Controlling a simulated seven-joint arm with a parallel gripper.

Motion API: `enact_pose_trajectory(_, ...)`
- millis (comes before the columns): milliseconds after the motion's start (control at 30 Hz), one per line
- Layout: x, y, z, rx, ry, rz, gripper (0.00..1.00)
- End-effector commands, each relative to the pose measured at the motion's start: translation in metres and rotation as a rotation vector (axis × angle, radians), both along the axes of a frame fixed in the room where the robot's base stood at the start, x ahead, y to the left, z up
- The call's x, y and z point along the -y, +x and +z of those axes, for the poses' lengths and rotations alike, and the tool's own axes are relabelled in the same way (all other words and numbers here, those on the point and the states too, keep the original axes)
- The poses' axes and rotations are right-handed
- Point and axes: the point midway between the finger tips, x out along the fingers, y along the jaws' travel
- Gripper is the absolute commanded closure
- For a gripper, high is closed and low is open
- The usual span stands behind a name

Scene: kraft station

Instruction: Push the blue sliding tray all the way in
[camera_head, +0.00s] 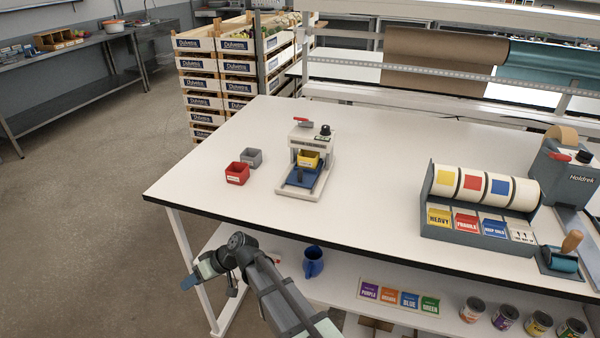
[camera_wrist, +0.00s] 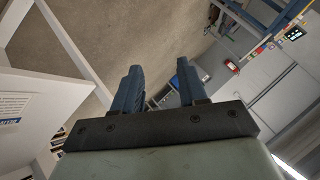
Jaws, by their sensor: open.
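The blue sliding tray (camera_head: 298,180) sticks out of the front of a small white press-like device (camera_head: 312,150) on the white table. A yellow bin (camera_head: 308,160) sits on the tray's rear part, under the device's top. A dark upright piece shows near the tray's front. My gripper (camera_head: 190,283) hangs off the table's front left edge, below the tabletop and well away from the tray. In the wrist view my gripper's two blue fingers (camera_wrist: 158,88) stand apart with nothing between them. The tray cannot be made out in the wrist view.
A red bin (camera_head: 237,174) and a grey bin (camera_head: 252,157) stand left of the device. A label roll rack (camera_head: 468,235) stands at the right. The tabletop before the device is clear. A blue mug (camera_head: 313,262) is on the lower shelf.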

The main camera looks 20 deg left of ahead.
Motion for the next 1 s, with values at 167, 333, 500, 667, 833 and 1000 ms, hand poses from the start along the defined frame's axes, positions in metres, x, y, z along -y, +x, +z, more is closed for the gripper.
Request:
enact_pose_trajectory(167,-0.050,-0.021,0.063,0.052,0.096,0.090,0.58)
enact_pose_trajectory(333,-0.072,-0.022,0.120,0.117,0.140,0.149,0.58)
enact_pose_trajectory(500,-0.063,0.006,0.172,0.195,0.111,0.159,0.58)
enact_pose_trajectory(667,-0.025,0.054,0.214,0.259,0.021,0.106,0.58)
enact_pose_trajectory(833,0.032,0.109,0.252,0.315,-0.103,0.002,0.58)
enact_pose_trajectory(1000,0.103,0.161,0.295,0.359,-0.243,-0.138,0.58)
